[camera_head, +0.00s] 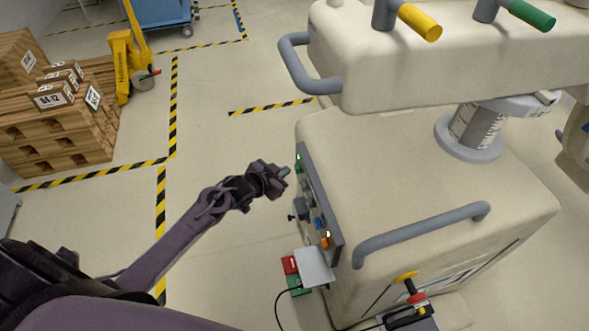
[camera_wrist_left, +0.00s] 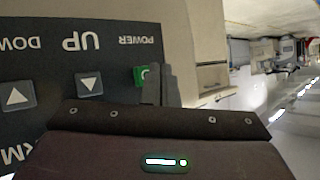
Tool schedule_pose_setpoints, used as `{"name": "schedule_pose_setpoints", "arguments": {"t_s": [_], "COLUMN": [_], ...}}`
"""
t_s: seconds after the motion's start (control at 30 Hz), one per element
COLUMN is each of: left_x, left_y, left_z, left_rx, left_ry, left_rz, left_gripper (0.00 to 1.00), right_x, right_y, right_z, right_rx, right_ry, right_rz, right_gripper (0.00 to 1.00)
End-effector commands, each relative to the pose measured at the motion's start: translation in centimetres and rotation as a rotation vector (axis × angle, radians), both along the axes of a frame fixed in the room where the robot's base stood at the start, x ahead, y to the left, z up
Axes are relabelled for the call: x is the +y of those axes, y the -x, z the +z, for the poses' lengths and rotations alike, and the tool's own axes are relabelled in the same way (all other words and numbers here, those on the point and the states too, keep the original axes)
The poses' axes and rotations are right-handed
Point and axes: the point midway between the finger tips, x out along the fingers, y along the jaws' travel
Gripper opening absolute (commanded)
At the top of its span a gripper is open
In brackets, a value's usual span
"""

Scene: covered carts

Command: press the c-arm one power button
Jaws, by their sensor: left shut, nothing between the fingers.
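The c-arm one (camera_head: 430,190) is a large cream cart with grey handles, on the right in the head view. A dark control panel (camera_head: 318,200) is on its left side. The green power button (camera_wrist_left: 141,76) is on the panel beside the word POWER, upside down in the left wrist view; a green spot also shows near the panel's far end in the head view (camera_head: 298,168). My left gripper (camera_head: 285,171) is shut and empty, its tip close to that button. In the wrist view the fingers (camera_wrist_left: 158,85) overlap the button's right edge; I cannot tell whether they touch it. My right gripper is not seen.
Grey UP and DOWN arrow buttons (camera_wrist_left: 89,84) are beside the power button. Pallets with boxes (camera_head: 60,110) stand at left. The floor between is clear.

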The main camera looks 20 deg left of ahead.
Motion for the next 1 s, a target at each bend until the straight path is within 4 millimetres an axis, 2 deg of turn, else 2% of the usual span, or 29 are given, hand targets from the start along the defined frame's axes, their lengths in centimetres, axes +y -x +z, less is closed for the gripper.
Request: {"name": "schedule_pose_setpoints", "arguments": {"t_s": [1.0], "left_x": [-0.80], "left_y": [-0.60], "left_z": [0.03], "left_rx": [0.000], "left_ry": [0.000], "left_rz": [0.000], "left_gripper": [0.00], "right_x": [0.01], "right_y": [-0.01], "right_z": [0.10], "right_rx": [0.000], "right_ry": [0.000], "right_rz": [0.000], "right_gripper": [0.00]}}
